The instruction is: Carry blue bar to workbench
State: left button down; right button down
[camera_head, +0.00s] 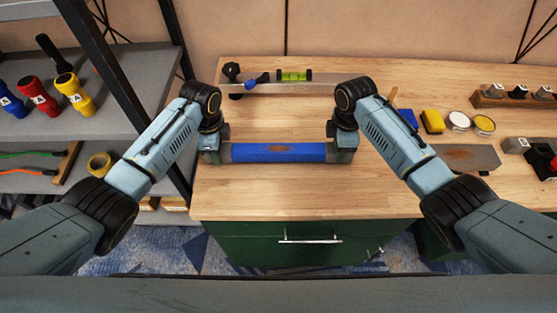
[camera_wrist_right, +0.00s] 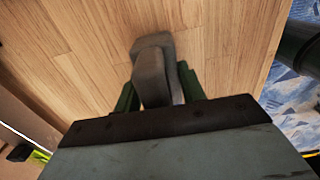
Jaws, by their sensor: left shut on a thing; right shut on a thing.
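The blue bar (camera_head: 278,153) has a blue middle and grey ends. It lies level from left to right over the front part of the wooden workbench (camera_head: 300,198). I cannot tell whether it touches the top. My left gripper (camera_head: 223,153) is shut on its left end. My right gripper (camera_head: 336,154) is shut on its right end. In the right wrist view the grey end of the bar (camera_wrist_right: 152,72) sits between the green fingers of the right gripper (camera_wrist_right: 158,90), with wood beyond. The grippers partly hide both ends.
A long level tool (camera_head: 330,87) with a green vial lies behind the bar. To the right are a yellow block (camera_head: 432,121), round tins (camera_head: 458,120) and a grey plate (camera_head: 468,157). A shelf rack (camera_head: 130,85) with coloured torches stands at the left. Green drawers (camera_head: 300,252) are below.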

pick_arm(q)
jog(key=shift+f+b, duration=0.35)
jog(key=shift+f, duration=0.2)
pick_arm(e)
jog(key=shift+f, duration=0.5)
pick_arm(q)
jog(key=c, duration=0.8)
grip_release()
jog(key=shift+r, duration=0.15)
jog(key=shift+c, duration=0.2)
pick_arm(e)
jog(key=c, duration=0.8)
grip_release()
jog(key=shift+r, duration=0.1)
jog(key=shift+c, duration=0.2)
pick_arm(q)
jog(key=shift+r, duration=0.1)
notch_tip(320, 180, up, 12)
jog(key=shift+f, duration=0.2)
jog(key=shift+r, duration=0.1)
pick_arm(e)
jog(key=shift+r, duration=0.3)
notch_tip(320, 180, up, 12)
jog(key=shift+f, duration=0.25)
jog(key=shift+f, duration=0.1)
